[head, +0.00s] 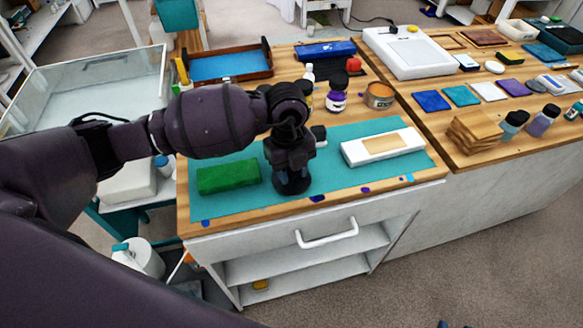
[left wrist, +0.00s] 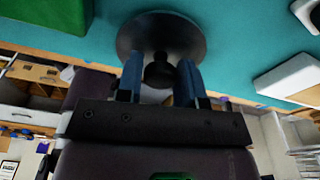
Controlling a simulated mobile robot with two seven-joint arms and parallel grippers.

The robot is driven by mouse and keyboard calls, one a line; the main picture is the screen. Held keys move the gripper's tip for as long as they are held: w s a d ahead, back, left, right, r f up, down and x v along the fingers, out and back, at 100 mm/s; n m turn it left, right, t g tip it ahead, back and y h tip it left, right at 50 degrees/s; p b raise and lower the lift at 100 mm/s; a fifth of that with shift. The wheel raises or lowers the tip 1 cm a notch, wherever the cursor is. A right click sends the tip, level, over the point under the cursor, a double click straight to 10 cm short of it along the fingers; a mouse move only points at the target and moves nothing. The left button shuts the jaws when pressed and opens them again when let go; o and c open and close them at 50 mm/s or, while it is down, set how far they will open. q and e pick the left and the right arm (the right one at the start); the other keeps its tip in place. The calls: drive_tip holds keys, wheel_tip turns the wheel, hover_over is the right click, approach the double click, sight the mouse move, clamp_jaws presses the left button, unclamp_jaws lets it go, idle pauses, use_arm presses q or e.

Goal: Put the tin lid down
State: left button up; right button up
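The tin lid is a dark round disc with a knob. In the head view the lid (head: 291,184) is level on or just above the teal mat (head: 333,186), right of the green block; I cannot tell whether it touches. My left gripper (head: 291,170) points down over it. In the left wrist view the lid (left wrist: 160,32) lies beyond the blue fingertips (left wrist: 160,80), which close on its knob from both sides. An open copper-coloured tin (head: 379,96) stands at the back right of this bench. My right gripper is not in view.
A green block (head: 228,177) lies left of the lid, and a white tray (head: 382,147) lies to the right. A purple-labelled bottle (head: 337,94) and other bottles stand behind.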

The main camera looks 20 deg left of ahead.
use_arm(q)
drive_tip(key=o, duration=0.3)
drive_tip(key=shift+o, duration=0.2)
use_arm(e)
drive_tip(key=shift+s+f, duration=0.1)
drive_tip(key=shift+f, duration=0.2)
use_arm(q)
drive_tip(key=shift+r, duration=0.1)
wheel_tip(320, 180, up, 12)
drive_tip(key=w+a+p, duration=0.1)
drive_tip(key=shift+p, duration=0.3)
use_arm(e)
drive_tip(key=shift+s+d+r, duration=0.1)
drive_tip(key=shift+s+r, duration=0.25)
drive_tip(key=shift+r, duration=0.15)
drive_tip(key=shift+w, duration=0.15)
